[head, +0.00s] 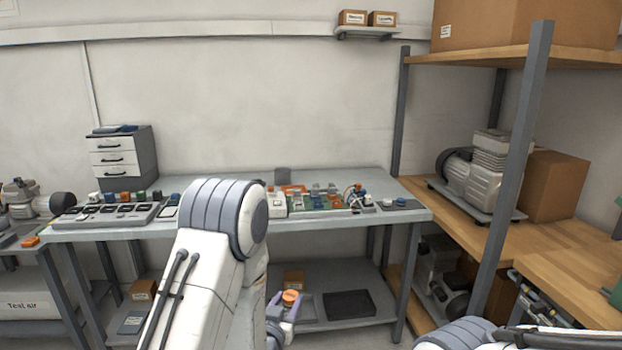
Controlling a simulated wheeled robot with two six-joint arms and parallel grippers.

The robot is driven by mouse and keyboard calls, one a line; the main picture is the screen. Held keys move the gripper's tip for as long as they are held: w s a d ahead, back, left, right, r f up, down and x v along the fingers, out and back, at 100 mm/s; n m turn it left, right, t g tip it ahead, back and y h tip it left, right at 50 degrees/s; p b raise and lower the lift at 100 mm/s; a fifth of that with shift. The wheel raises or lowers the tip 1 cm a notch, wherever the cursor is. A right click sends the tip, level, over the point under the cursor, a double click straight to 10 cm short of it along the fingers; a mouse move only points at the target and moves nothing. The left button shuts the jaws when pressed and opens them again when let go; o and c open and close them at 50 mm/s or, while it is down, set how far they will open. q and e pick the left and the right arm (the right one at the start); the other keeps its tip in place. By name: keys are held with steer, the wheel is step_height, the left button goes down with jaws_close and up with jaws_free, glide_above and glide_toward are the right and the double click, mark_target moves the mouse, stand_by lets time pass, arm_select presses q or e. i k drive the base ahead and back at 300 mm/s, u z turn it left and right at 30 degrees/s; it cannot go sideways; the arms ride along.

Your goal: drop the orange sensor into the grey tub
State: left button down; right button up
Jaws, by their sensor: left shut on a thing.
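My left gripper (288,307) is low in front of the bench, partly hidden by my own arm. It is shut on the orange sensor (290,296), whose round orange top shows between the fingers. The sensor appears held in the air in front of the lower shelf. A small grey round tub (282,174) stands at the back of the bench top, well above and behind the gripper in the picture. Its inside cannot be seen. My right gripper is out of view; only part of that arm shows at the bottom right.
A dark flat tray (348,305) lies on the lower shelf. A wooden rack (560,248) with a compressor (478,175) stands right. My left arm hides the bench's middle front.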

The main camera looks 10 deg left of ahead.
mark_target(279, 183)
steer(key=z, duration=0.7)
steer(key=i, duration=1.15)
steer(key=u, duration=0.2)
